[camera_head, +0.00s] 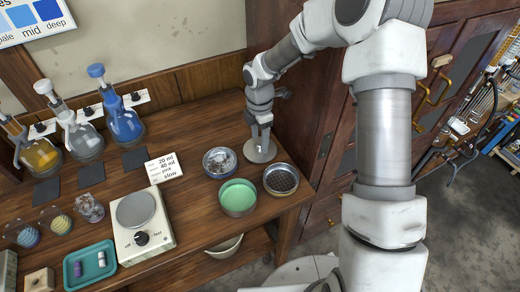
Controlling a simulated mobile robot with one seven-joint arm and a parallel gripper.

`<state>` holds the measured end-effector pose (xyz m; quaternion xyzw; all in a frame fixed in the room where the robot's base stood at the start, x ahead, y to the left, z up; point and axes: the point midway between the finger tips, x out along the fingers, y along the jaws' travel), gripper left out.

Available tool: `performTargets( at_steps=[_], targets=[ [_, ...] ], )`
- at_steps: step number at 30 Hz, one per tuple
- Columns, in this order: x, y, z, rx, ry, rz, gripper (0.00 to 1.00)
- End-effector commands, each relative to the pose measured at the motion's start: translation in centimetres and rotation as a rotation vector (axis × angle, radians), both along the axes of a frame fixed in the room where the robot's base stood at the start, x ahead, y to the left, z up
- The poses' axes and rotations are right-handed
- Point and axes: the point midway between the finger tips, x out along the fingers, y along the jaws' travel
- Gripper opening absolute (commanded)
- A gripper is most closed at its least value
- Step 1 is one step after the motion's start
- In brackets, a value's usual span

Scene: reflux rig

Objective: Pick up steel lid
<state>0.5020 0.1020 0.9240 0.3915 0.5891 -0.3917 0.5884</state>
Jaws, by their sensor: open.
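The steel lid (258,155) is a flat grey disc on the wooden bench, near its back right corner beside the cabinet. My gripper (260,138) points down right above the middle of the lid, with its fingers open. The fingertips overlap the lid's centre in this view. I cannot tell whether they touch it, and any knob there is hidden by the fingers.
Close to the lid stand a round tin with silvery contents (219,174), a green-filled tin (238,197) and a dark meshed tin (281,180). A hotplate (155,240), a note card (163,169), flasks (126,124) and a teal tray (92,279) lie further left.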

Motion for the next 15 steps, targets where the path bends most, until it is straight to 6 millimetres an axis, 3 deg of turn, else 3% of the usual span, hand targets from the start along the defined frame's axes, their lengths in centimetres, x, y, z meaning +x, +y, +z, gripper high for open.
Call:
performTargets(
  at_steps=[3,10,15],
  targets=[
    [0.00,-0.09,-1.02,-0.001,0.000,0.000,0.68],
    [0.01,-0.08,-1.13,-0.001,-0.001,0.000,0.68],
    [0.01,-0.08,-1.11,-0.001,-0.001,0.000,0.39]
  ],
)
